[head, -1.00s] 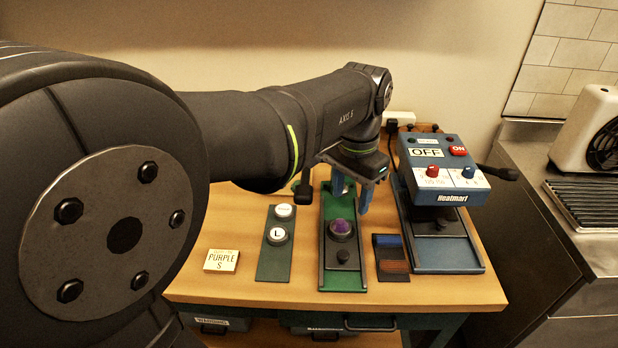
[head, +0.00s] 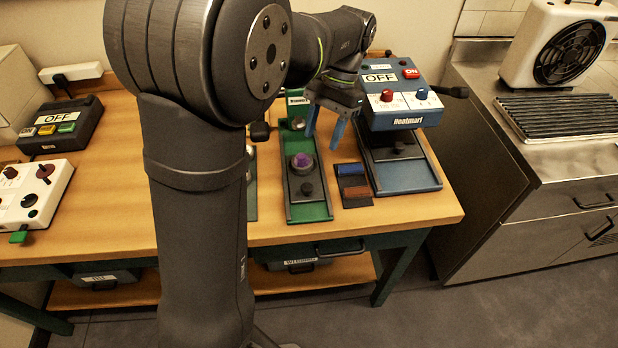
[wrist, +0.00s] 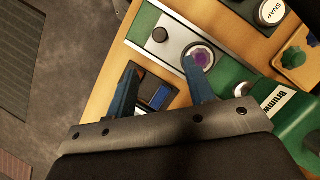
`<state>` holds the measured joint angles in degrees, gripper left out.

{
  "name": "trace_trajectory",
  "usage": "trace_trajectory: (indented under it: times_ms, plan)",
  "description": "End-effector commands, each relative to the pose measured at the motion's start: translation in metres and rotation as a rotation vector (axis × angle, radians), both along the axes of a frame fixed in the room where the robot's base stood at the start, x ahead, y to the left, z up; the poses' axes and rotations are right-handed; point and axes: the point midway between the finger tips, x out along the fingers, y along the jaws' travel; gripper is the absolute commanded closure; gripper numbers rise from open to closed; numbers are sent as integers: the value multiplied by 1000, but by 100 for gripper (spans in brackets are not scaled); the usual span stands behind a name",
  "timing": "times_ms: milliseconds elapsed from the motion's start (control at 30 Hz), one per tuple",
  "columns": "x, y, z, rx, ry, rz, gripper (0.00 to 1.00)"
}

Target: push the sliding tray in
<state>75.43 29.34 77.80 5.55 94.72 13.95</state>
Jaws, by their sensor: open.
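A green press (head: 297,110) stands on the table with a long green-edged channel running toward the front. In it lies a grey sliding tray (head: 307,205) with a dark knob (head: 307,189) and a round holder with a purple piece (head: 301,160). The tray sits in the front part of the channel, clear of the press head. The wrist view also shows the knob (wrist: 160,35) and the purple piece (wrist: 201,57). My gripper (head: 324,134) is open and empty, above the channel's right side. In the wrist view one finger overlaps the holder's edge; contact cannot be told.
A blue heat press (head: 397,108) with its own base and knob stands close on the right. A small dark stand with blue and brown pieces (head: 353,184) lies between the two. Control boxes (head: 62,125) are at the far left. The front table edge is close.

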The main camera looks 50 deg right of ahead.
Motion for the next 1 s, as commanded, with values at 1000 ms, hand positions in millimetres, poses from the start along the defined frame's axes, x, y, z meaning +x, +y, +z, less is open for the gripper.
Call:
trace_trajectory:
  times_ms: [1000]
  plan:
    - [0, 49, -116, -1, 0, -1, 51]
